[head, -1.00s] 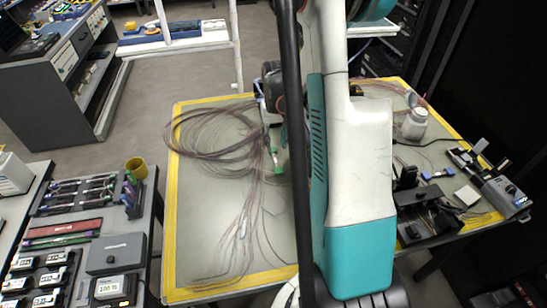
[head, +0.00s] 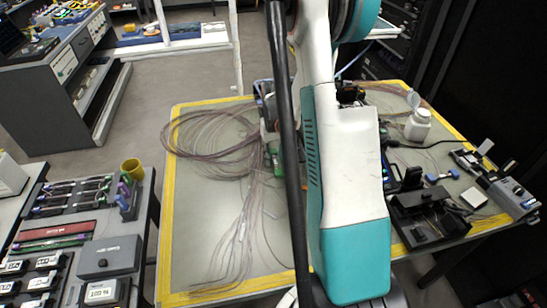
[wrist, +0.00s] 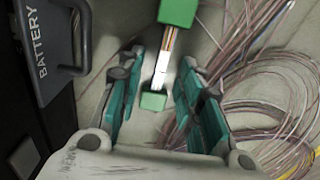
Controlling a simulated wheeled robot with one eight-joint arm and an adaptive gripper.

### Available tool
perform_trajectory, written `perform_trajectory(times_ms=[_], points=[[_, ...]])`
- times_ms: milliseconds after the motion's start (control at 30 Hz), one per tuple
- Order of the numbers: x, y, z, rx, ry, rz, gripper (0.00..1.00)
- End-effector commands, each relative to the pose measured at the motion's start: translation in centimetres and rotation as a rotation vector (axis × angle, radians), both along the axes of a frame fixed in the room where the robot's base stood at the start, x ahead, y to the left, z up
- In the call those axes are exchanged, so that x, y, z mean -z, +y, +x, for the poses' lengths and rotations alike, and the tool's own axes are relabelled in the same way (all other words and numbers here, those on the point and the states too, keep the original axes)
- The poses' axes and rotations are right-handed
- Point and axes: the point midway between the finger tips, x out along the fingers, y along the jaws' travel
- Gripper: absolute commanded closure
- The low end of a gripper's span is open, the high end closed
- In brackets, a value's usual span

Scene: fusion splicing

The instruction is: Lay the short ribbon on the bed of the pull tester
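The short ribbon (wrist: 170,40) shows in the wrist view as a thin striped strip with a white lower section. It runs between a larger green block (wrist: 178,12) at the top edge and a smaller green block (wrist: 153,102). My gripper (wrist: 155,85) is open, its teal-padded fingers apart on either side of the strip's lower end. Neither finger visibly touches it. In the head view, my arm hides most of the gripper. A grey bench device, apparently the pull tester (head: 509,193), stands at the table's right edge.
A black device marked BATTERY (wrist: 45,50), with a handle, stands close on the left in the wrist view. Loose fibre loops (head: 205,140) cover the table's left part. A white bottle (head: 417,125) and a black device (head: 428,215) stand on the right.

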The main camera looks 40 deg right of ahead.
Motion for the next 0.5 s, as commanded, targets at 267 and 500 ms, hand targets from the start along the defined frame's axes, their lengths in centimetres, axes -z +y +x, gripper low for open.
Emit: perform_trajectory(times_ms=[267,500], points=[[-0.03,0.00,0.00,0.000,0.000,0.000,0.96],[-0.35,0.00,0.00,0.000,0.000,0.000,0.96]])
